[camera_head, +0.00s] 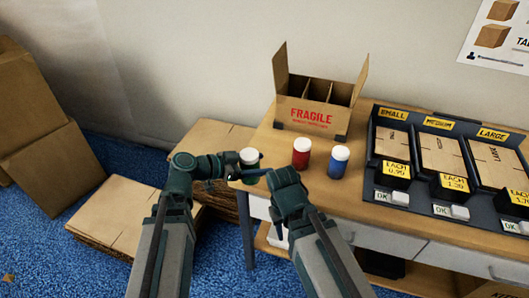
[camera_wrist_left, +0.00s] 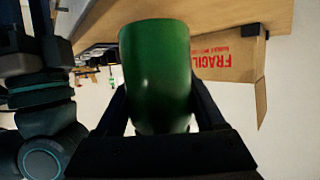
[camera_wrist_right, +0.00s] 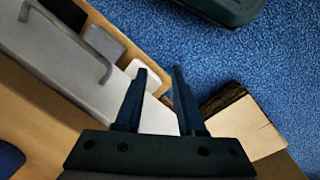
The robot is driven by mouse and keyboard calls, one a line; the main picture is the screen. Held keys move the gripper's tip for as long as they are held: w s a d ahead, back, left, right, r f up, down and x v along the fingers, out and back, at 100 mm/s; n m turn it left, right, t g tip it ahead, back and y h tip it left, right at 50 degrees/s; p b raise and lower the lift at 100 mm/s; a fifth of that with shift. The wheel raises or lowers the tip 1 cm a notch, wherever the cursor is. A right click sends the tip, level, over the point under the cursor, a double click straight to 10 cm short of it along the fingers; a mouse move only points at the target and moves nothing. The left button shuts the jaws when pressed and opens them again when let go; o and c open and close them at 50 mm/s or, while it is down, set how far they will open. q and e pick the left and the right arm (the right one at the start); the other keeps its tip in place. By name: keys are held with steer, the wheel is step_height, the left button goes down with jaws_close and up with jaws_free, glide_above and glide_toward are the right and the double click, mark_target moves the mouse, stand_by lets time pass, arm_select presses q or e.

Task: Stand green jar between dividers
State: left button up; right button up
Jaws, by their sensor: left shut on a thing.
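The green jar (camera_wrist_left: 155,70) fills the middle of the left wrist view, between the fingers of my left gripper (camera_wrist_left: 158,115). In the head view its white lid (camera_head: 249,156) shows above my left gripper (camera_head: 243,172), near the table's left edge; its green body is mostly hidden there. The open carton marked FRAGILE (camera_head: 311,116) stands at the back of the table. Its dividers (camera_head: 319,90) split it into compartments; their floors are hidden. My right gripper (camera_wrist_right: 160,100) is open and empty, pointing down by the table's front edge.
A red jar (camera_head: 301,155) and a blue jar (camera_head: 338,163), both white-lidded, stand in front of the carton. A rack of flat cartons (camera_head: 443,157) fills the table's right side. Flat cardboard stacks (camera_head: 122,213) lie on the floor at left.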

arm_select(q)
steer(key=shift+s+a+r, duration=0.1)
steer(key=shift+s+a, duration=0.1)
steer(key=shift+s, duration=0.4)
